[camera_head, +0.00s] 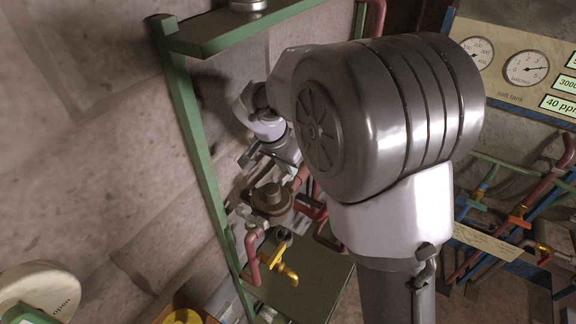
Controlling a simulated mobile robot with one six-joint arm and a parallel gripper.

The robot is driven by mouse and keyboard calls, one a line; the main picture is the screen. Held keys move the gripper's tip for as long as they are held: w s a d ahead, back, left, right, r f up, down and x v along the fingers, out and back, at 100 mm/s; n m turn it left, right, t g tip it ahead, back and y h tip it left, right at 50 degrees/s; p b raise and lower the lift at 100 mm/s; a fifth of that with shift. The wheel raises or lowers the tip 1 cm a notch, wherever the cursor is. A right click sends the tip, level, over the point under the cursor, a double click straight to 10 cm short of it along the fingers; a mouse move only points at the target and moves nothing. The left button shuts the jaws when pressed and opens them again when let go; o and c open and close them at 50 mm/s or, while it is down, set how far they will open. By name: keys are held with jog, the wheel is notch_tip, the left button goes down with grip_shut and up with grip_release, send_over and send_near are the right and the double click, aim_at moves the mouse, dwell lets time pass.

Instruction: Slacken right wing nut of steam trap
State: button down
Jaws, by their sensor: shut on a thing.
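The steam trap (271,200) is a round brown body with a raised cap, set in red pipework above the green stand's lower shelf. A small pale wing nut (245,212) shows at its left side. The right wing nut is hidden by my gripper and arm. My gripper (262,172) is just above and behind the trap, pointing down. Its jaws are shut on a small part at the trap, by its place the right wing nut. The fingertips are small and partly covered, so the grip itself is not clear.
A green stand (192,130) frames the trap on the left. A yellow-handled tap (285,268) and red pipe (251,255) stand in front of it. A gauge panel (510,65) and more pipes (515,215) are at the right. My large arm joint blocks the middle.

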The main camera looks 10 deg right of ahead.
jog(key=shift+n, duration=0.3)
jog(key=n+t+y, duration=0.1)
jog(key=n, duration=0.2)
jog(key=shift+d+r+n+b, duration=0.1)
jog(key=shift+n+b, duration=0.25)
jog(key=shift+n, duration=0.05)
jog(key=n+y, duration=0.1)
jog(key=n, duration=0.1)
jog(key=n+y+p, duration=0.1)
jog(key=n, duration=0.2)
jog(key=shift+d+y, duration=0.2)
jog(key=shift+y, duration=0.1)
jog(key=n+y+b, duration=0.1)
jog(key=n, duration=0.2)
jog(key=shift+n, duration=0.4)
jog(key=shift+d+n+g+y+b, duration=0.1)
jog(key=shift+n+g+y+b, duration=0.3)
jog(key=shift+n, duration=0.85)
jog(key=shift+n+g+y+b, duration=0.1)
jog(key=shift+n+y+b, duration=0.5)
jog(key=shift+n, duration=0.65)
jog(key=c, duration=1.5)
grip_release()
jog(key=shift+o, duration=0.2)
